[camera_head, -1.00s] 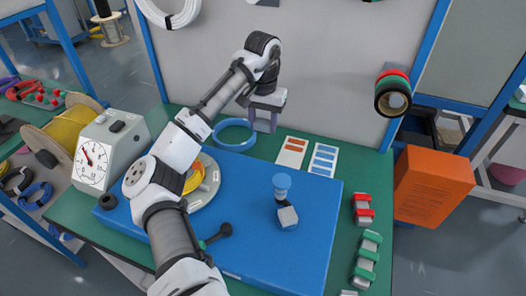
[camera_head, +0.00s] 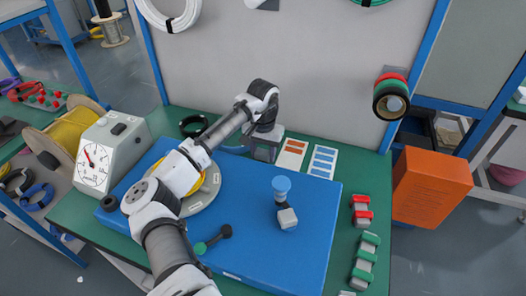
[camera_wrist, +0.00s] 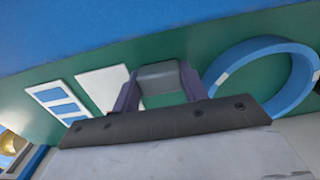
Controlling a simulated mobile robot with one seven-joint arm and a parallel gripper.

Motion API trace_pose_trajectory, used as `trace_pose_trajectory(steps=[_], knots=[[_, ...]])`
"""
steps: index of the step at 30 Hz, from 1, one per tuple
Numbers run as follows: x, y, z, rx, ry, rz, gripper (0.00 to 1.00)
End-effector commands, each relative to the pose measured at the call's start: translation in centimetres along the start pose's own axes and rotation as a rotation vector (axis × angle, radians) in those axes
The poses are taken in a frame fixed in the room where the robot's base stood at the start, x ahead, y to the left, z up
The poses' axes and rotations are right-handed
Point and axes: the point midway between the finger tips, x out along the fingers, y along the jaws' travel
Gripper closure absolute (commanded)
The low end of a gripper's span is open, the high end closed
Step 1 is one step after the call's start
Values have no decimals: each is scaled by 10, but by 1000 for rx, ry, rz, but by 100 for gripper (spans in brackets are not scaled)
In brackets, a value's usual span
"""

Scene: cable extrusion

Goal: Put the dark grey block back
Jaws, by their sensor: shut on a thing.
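A grey block (camera_wrist: 158,76) sits between the two purple fingers of my gripper (camera_wrist: 160,86) in the wrist view, and my gripper is shut on it. Green table top shows just behind it; whether the block touches the table I cannot tell. In the head view my gripper (camera_head: 264,151) points down at the back of the table, beyond the blue mat and just left of the white card with orange marks. The block is hidden there behind my gripper.
Two cards, orange-marked (camera_head: 292,154) and blue-marked (camera_head: 323,161), lie right of my gripper. A blue ring (camera_wrist: 224,72) lies close by. The back panel stands behind.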

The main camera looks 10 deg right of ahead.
Motion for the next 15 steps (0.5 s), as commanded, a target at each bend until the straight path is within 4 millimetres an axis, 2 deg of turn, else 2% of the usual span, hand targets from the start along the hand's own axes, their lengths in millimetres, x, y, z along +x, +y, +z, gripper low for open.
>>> trace_pose_trajectory(steps=[3, 4, 8, 15], knots=[[3, 0, 0, 0, 0, 0, 77], [3, 0, 0, 0, 0, -1, 54], [2, 0, 0, 0, 0, -1, 37], [2, 1, 0, 2, 0, 1, 35]])
